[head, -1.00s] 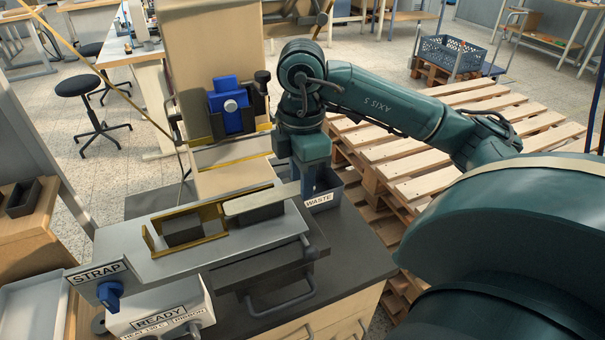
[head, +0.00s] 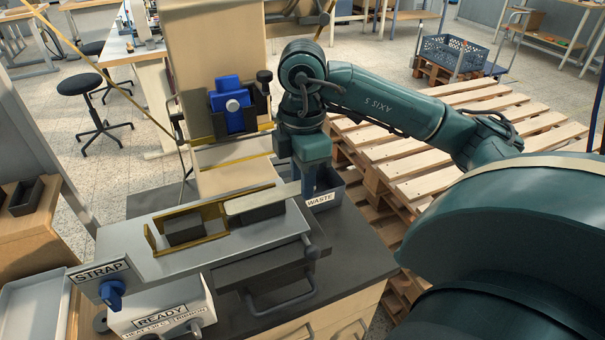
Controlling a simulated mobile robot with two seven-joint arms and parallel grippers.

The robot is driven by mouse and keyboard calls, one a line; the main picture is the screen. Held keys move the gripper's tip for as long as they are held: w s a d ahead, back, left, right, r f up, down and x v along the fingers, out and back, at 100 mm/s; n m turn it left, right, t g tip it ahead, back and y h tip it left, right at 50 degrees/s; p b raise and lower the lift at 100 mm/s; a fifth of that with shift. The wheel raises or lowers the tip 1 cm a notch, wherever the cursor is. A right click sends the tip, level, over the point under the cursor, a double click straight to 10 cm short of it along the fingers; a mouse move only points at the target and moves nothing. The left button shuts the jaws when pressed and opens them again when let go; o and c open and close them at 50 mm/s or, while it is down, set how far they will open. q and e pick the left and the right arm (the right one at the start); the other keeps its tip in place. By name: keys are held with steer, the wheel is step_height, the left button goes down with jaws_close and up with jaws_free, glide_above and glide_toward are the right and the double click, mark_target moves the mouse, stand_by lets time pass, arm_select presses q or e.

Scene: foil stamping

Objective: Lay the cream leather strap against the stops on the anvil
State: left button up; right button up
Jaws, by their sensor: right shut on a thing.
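The cream leather strap (head: 255,204) is a pale, flat, round-ended strip at the right of the press bed. My right gripper (head: 308,191) points down and is shut on the strap's right end. The strap extends left from it, level, over a dark block (head: 264,214); I cannot tell if they touch. The brass stops (head: 206,216) run along the back and left of the grey bed plate (head: 165,263), around another dark block (head: 184,230). The strap's left end is close to the back brass rail; contact is unclear. My left gripper is not in view.
A grey bin labelled WASTE (head: 330,192) stands just behind and right of my right gripper. A blue knob (head: 112,293) and READY box (head: 163,315) are at the front left. The dark bench top (head: 352,255) is clear at right.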

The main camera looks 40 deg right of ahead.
steer(key=o, duration=1)
arm_select(q)
steer(key=p, duration=0.2)
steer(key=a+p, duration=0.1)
steer(key=p, duration=0.1)
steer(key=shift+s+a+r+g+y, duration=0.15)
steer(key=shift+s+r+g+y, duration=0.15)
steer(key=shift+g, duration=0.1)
arm_select(e)
step_height(320, 180, up, 12)
steer(key=shift+s, duration=0.1)
